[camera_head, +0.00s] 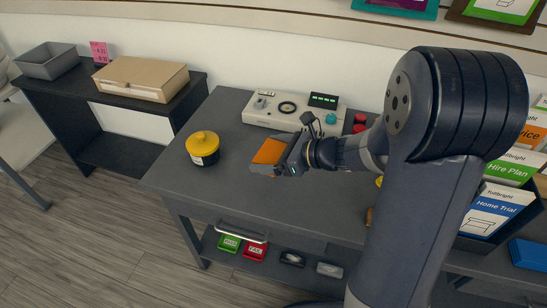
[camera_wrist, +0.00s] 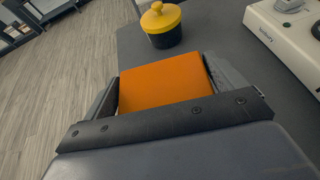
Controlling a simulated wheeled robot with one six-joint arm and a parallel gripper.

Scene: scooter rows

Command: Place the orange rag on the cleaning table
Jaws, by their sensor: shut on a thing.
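My gripper (camera_head: 283,158) is shut on the orange rag (camera_head: 268,152) over the dark grey table (camera_head: 232,185). The rag is a flat orange piece between my jaws; it also shows in the wrist view (camera_wrist: 162,84). In the head view the rag seems close above the tabletop, but I cannot tell whether it touches it. A yellow-lidded dark pot (camera_head: 203,148) stands on the table to the left of the rag.
A cream device (camera_head: 285,111) stands at the table's back. Brochures (camera_head: 495,210) stand at the right. A smaller dark table at the left holds a cardboard box (camera_head: 141,78) and a grey bin (camera_head: 48,61). The table's front left is clear.

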